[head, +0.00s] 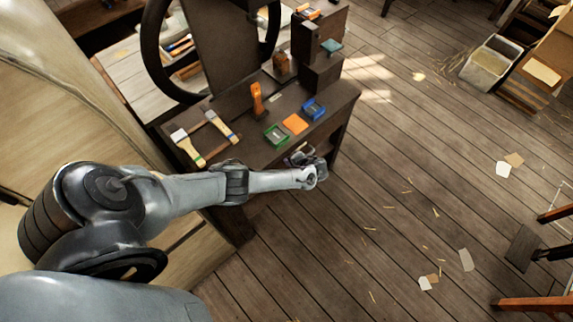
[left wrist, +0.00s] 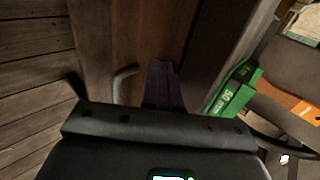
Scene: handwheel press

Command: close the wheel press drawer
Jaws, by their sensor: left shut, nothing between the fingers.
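The wheel press is a dark stand with a large dark handwheel (head: 150,62) at the upper left of the head view. Its tabletop (head: 232,128) carries small tools and trays. In the left wrist view a brown wooden front (left wrist: 128,35) with a curved metal handle (left wrist: 121,84) faces my gripper; this looks like the drawer. My left gripper (head: 312,160) is at the near right edge of the stand, just below tabletop level. In the wrist view its fingers (left wrist: 164,72) are shut and empty, right of the handle. Contact with the wood and the drawer's opening cannot be told.
The plank floor right of the stand is mostly clear, with scraps. A pale bin (head: 491,63) stands farther off.

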